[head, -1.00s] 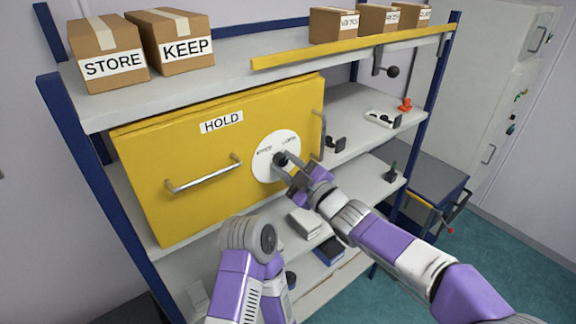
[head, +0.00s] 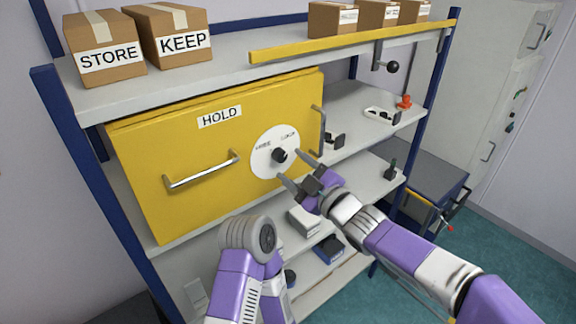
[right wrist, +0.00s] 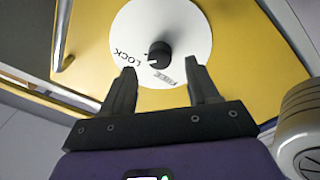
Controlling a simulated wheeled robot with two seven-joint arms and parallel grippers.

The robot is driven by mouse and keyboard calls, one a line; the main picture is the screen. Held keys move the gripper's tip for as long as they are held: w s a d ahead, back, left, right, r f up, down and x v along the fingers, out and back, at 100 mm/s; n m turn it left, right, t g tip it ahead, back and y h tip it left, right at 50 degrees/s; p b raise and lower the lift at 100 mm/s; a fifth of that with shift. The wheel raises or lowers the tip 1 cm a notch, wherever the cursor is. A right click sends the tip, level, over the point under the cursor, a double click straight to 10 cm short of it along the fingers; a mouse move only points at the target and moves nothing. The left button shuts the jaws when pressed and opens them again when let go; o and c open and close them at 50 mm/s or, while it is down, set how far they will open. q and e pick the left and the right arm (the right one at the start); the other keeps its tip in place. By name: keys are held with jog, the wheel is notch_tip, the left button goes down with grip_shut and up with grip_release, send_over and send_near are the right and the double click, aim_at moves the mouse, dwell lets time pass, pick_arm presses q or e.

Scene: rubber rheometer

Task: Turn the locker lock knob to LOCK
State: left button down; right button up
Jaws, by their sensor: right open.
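The lock knob (head: 279,155) is a small black knob on a round white dial (head: 262,165) on the yellow locker door (head: 150,150). My right gripper (head: 290,166) is open and empty, backed off from the knob. Its fingertips (right wrist: 160,68) point at the dial, apart from the knob. My left arm shows at the bottom, but its gripper is out of view.
A bar handle (head: 203,170) stands out left of the dial, and a grey upright handle (head: 318,130) is at its right. STORE (head: 105,45) and KEEP (head: 170,40) boxes stand on the top shelf. A white box (head: 303,220) lies on a shelf below the gripper.

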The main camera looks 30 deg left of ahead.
jog(key=shift+b+v, duration=0.35)
jog(key=shift+v, duration=1.8)
